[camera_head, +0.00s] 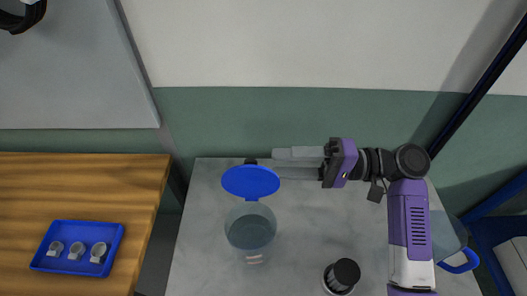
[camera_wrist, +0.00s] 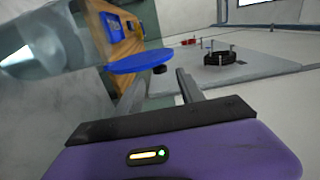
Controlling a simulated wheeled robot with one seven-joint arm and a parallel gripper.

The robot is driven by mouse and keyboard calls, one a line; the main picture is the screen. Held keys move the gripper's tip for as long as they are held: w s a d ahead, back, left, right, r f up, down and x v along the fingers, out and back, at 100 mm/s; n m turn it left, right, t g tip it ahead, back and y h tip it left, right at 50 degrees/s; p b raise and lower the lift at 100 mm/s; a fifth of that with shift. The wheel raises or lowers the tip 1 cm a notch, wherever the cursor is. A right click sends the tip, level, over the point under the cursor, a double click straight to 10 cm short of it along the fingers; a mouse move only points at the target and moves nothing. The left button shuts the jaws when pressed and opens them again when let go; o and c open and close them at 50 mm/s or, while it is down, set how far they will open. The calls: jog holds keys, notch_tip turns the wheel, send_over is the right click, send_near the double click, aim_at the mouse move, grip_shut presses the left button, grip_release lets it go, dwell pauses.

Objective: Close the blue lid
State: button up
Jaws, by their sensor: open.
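The blue lid (camera_head: 251,181) stands raised at the back rim of a clear container (camera_head: 250,232) on the grey table (camera_head: 205,225). The container's mouth is uncovered. My gripper (camera_head: 278,163) is open and empty, with its fingers pointing left, at the right and back of the lid. The near finger seems close to the lid's upper right edge; I cannot tell whether they touch. In the wrist view the lid (camera_wrist: 140,60) lies beyond and between the fingertips (camera_wrist: 157,82), with the clear container (camera_wrist: 55,40) at the upper left.
A black cylinder (camera_head: 345,272) stands at the front right of the container. A small dark object (camera_head: 250,161) sits behind the lid. A blue tray (camera_head: 80,229) with three grey pieces lies on the wooden table (camera_head: 90,180) at left. The wall (camera_head: 300,110) is close behind.

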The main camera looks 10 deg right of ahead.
aim_at(251, 164)
jog(key=shift+w+a+p, duration=0.2)
jog(key=shift+a+p, duration=0.1)
jog(key=shift+a, duration=0.85)
jog(key=shift+w+a+p, duration=0.25)
jog(key=shift+a, duration=0.9)
jog(key=shift+w+a+p, duration=0.2)
jog(key=shift+a+p, duration=0.1)
jog(key=shift+a, duration=0.85)
grip_shut()
jog(key=shift+f, duration=0.1)
